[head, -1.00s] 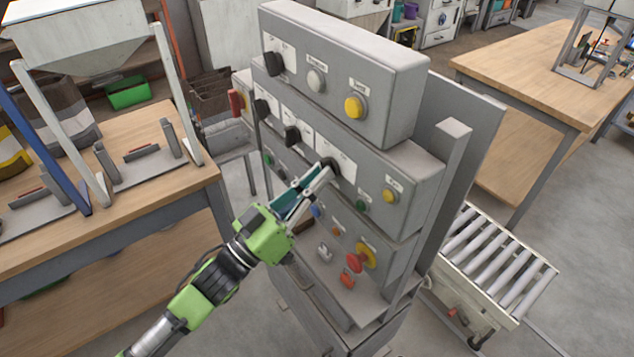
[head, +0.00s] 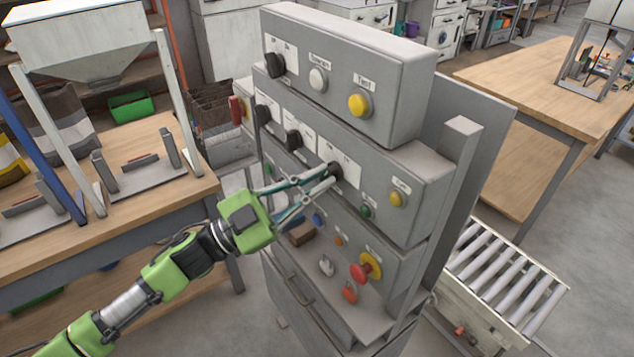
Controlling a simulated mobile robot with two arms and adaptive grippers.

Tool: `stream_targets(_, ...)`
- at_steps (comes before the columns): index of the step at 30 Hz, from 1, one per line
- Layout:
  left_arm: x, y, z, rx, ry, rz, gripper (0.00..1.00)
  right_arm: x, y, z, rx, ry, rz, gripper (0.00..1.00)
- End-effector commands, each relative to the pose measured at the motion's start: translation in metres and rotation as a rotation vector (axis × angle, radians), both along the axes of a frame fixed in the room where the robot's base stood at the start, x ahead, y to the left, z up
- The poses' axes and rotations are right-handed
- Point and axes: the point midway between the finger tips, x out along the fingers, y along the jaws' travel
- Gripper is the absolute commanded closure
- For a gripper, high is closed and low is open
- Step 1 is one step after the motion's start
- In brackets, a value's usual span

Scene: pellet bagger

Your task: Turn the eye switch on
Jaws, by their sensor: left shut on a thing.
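A grey control cabinet (head: 395,150) stands in the middle with three stacked panels. My left gripper (head: 328,176) has its fingertips shut on the black rotary switch (head: 335,169) at the right of the middle panel's row of switches. The fingertips partly hide this switch, so its exact setting is hard to tell. Two similar black switches, one on the left (head: 263,114) and one in the middle (head: 293,138), sit in the same row. The labels on the white plates are too small to read, so I cannot tell which one is marked eye. My right gripper is not in view.
A yellow button (head: 359,104) and a white button (head: 318,79) are on the top panel. A red mushroom button (head: 361,273) is on the lower panel. A wooden bench (head: 130,200) stands at the left, and a roller conveyor (head: 508,290) at the lower right.

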Motion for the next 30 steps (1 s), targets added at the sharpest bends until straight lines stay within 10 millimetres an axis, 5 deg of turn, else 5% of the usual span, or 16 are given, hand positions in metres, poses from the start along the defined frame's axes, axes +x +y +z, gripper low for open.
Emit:
stream_targets(18,0.0008,0.0003,0.0019,0.025,-0.039,0.002,1.00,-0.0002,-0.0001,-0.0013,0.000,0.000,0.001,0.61)
stream_targets(19,0.0008,0.0003,0.0019,0.025,-0.039,0.002,0.86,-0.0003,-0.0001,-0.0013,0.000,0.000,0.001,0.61)
stream_targets(21,0.0008,0.0002,0.0018,0.025,-0.038,0.002,0.74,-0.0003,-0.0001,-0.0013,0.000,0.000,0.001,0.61)
stream_targets(30,0.0003,0.0004,0.0006,0.025,-0.035,0.000,0.74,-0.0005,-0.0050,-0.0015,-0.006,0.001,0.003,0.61)
